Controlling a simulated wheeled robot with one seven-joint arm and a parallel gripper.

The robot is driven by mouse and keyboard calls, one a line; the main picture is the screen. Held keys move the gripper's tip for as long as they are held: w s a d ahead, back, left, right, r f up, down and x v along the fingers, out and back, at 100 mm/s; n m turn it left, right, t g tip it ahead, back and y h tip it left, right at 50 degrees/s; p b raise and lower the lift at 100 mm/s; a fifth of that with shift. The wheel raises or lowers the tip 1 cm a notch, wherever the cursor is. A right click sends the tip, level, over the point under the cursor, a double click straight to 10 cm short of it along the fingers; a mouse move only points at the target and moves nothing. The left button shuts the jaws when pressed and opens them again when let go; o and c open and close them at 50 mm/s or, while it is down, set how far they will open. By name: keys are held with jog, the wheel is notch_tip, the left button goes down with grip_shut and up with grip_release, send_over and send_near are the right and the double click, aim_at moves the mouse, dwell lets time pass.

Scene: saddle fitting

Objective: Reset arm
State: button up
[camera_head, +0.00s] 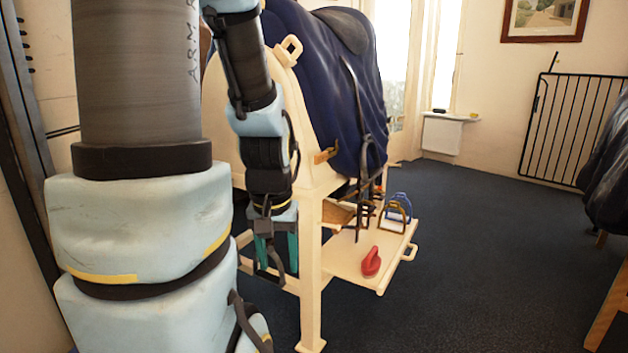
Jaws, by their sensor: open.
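My arm hangs down across the left of the camera_head view. My gripper (277,256) points downward, its two teal-sided fingers apart, with nothing visible between them. It is in front of the cream wooden saddle stand (312,250), left of the stand's near leg. Whether it touches the stand cannot be told. A dark blue cover (325,85) drapes over the stand, with a dark saddle (345,28) on top. Part of the stand is hidden behind my arm.
The stand's low shelf (345,262) holds a red object (371,262) and stirrup-like pieces, one blue (399,205). A black metal gate (572,125) stands at the back right. A dark covered item (608,165) is at the right edge. Dark carpet (475,250) between is clear.

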notch_tip(320, 180, up, 27)
jog(key=p, duration=2.4)
jog(key=shift+f, duration=0.15)
